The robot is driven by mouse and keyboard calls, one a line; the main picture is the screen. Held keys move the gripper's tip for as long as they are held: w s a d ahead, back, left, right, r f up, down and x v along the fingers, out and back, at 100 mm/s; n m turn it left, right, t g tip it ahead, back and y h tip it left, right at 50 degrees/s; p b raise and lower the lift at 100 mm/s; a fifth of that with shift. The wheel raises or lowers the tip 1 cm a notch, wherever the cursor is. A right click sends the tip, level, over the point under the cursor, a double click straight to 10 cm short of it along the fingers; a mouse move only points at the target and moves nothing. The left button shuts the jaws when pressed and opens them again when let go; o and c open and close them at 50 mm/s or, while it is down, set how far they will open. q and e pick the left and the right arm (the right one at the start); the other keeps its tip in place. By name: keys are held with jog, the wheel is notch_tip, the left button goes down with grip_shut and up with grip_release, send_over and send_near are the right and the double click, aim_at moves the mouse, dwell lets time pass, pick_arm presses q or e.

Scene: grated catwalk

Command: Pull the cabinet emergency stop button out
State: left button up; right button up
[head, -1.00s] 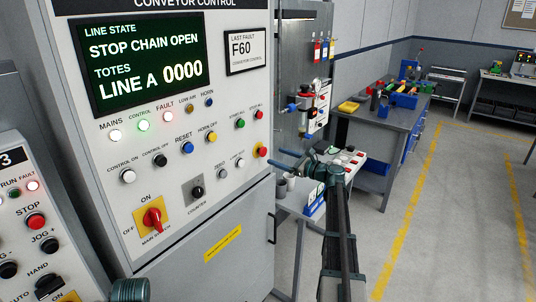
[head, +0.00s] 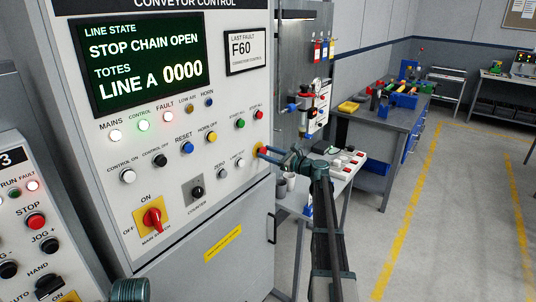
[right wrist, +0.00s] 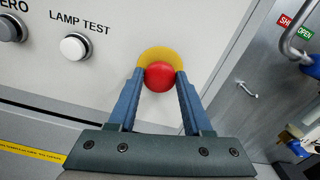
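The emergency stop button is a red mushroom head on a yellow round plate, low at the right edge of the conveyor control cabinet (head: 225,215). In the right wrist view the red head (right wrist: 159,76) sits between the blue fingers of my right gripper (right wrist: 160,84). Their tips lie along both sides of it, with no clear gap. In the head view my right gripper (head: 264,153) reaches the button from the right and mostly covers it, leaving some yellow plate visible. My left gripper is out of sight.
A red main switch (head: 153,217) and several push buttons sit left of the button. The white lamp test button (right wrist: 75,46) is nearby. The floor farther right is clear.

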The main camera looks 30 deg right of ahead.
grip_shut()
jog(key=shift+v, duration=0.85)
jog(key=o, duration=0.7)
grip_release()
jog(key=shift+c, duration=0.2)
jog(key=v, duration=1.4)
jog(key=shift+w+a, duration=0.1)
